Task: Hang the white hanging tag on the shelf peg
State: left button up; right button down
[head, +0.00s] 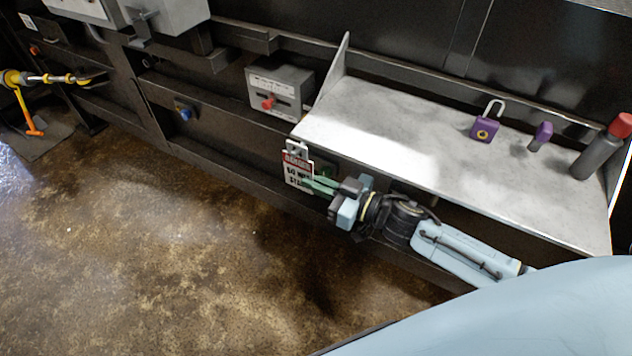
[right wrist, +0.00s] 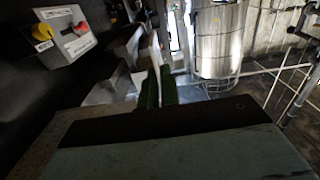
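The white hanging tag (head: 297,172), with a red band and black lettering, is upright just below the front left corner of the shelf (head: 375,128). My right gripper (head: 318,186) has its green fingers at the tag's right edge. In the right wrist view the fingers (right wrist: 159,88) are close together, with the tag's thin pale edge (right wrist: 155,52) between them. A light grey piece with a hole shows at the tag's top, by the shelf corner. I cannot tell the peg apart from it, nor whether they touch. My left gripper is not in view.
On the shelf are a purple padlock (head: 485,128), a small purple item (head: 541,136) and a grey cylinder with a red cap (head: 600,148). A grey control box (head: 279,92) with a red knob sits left of the shelf. The brown floor (head: 170,250) is clear.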

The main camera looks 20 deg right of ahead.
jog(key=c, duration=1.6)
grip_release()
jog(key=shift+o, duration=0.2)
jog(key=v, duration=1.3)
jog(key=shift+s+d, duration=0.15)
